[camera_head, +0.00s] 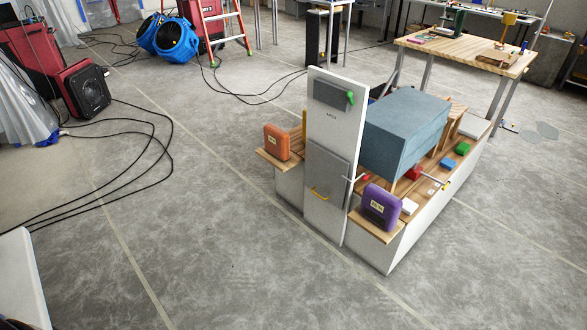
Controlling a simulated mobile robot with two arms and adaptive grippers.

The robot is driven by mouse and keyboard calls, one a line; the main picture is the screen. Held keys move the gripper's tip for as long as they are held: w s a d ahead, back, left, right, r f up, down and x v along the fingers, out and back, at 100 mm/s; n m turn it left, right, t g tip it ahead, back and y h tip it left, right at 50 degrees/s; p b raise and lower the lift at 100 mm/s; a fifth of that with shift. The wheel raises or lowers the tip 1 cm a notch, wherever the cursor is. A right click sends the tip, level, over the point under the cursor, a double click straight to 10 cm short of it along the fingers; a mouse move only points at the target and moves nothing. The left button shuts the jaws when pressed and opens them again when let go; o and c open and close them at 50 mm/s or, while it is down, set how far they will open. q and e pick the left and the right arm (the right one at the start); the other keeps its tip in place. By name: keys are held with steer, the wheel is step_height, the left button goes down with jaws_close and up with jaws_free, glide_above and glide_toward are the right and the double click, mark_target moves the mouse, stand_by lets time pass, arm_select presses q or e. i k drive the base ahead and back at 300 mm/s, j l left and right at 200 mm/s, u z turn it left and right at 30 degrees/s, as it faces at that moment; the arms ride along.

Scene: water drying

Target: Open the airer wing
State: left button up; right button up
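A white upright panel (329,128) stands at the front of a low wooden-topped unit. Small dark lettering on it is too small to read. Its upper part bears a dark grey box (328,94) with a green knob (350,98). I cannot tell for sure which part is the airer wing. A red-tipped lever (363,178) sticks out beside the flap. Neither of my grippers shows.
An orange case (276,142) and a purple case (381,206) stand on ledges either side of the panel. A blue-grey box (404,131) sits behind it. The front floor is clear.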

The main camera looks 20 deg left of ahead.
mark_target(324, 170)
steer(key=i+j+u, duration=0.1)
steer(key=i+j, duration=0.2)
steer(key=i+j+u, duration=0.1)
steer(key=i+j, duration=0.2)
steer(key=i, duration=0.25)
steer(key=i+j, duration=0.2)
steer(key=i, duration=0.2)
steer(key=j+u, duration=0.05)
